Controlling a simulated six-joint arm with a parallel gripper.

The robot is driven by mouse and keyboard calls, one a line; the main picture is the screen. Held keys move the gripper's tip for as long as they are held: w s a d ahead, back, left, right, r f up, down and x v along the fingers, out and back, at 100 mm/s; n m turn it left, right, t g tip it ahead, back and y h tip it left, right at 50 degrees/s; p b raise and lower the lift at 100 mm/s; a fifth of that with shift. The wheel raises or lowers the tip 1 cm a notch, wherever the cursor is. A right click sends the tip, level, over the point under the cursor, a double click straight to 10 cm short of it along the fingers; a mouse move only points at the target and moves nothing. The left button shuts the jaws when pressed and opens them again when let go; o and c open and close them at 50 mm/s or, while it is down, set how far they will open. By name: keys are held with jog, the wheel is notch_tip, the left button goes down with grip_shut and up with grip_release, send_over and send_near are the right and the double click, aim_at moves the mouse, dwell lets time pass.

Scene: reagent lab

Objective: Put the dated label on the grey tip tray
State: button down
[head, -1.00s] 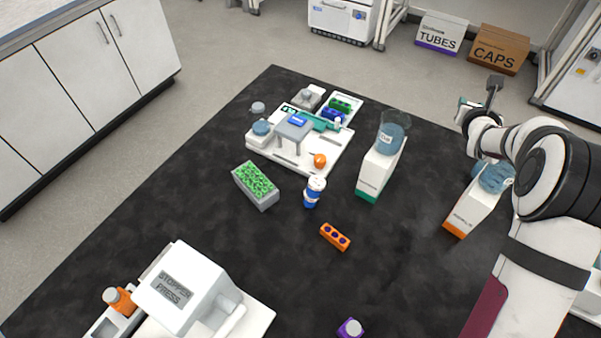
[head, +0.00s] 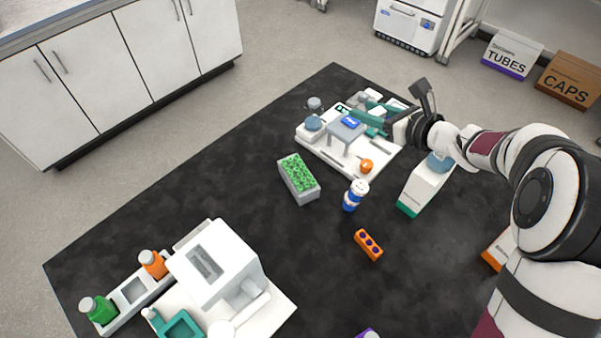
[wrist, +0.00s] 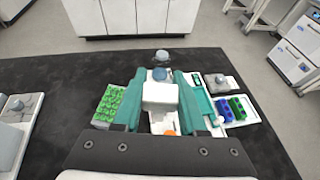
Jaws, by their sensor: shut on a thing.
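The grey tip tray (head: 306,194), filled with green tips, sits on the dark bench left of the white board. It also shows left of my fingers in the wrist view (wrist: 104,121). My gripper (head: 368,124) is over the white board, right of and beyond the tip tray. In the wrist view its teal fingers (wrist: 160,100) are shut on a plain white piece (wrist: 160,97). I take this piece to be the dated label, but no writing or date is readable. The fingers partly hide the board beneath.
A blue-and-white bottle (head: 355,194) stands between tip tray and white dispenser (head: 425,186). The orange rack (head: 368,244) and stopper press (head: 215,262) are nearer.

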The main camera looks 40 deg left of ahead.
jog(key=s+a+f+n+g, duration=0.1)
jog(key=s+a+n+g, duration=0.15)
jog(key=s, duration=0.35)
send_over(292, 170)
notch_tip(292, 170, down, 12)
jog(key=shift+f, duration=0.2)
notch_tip(292, 170, down, 3)
jog(key=shift+f, duration=0.45)
jog(key=shift+f, duration=0.15)
jog(key=shift+c, duration=2.3)
grip_release()
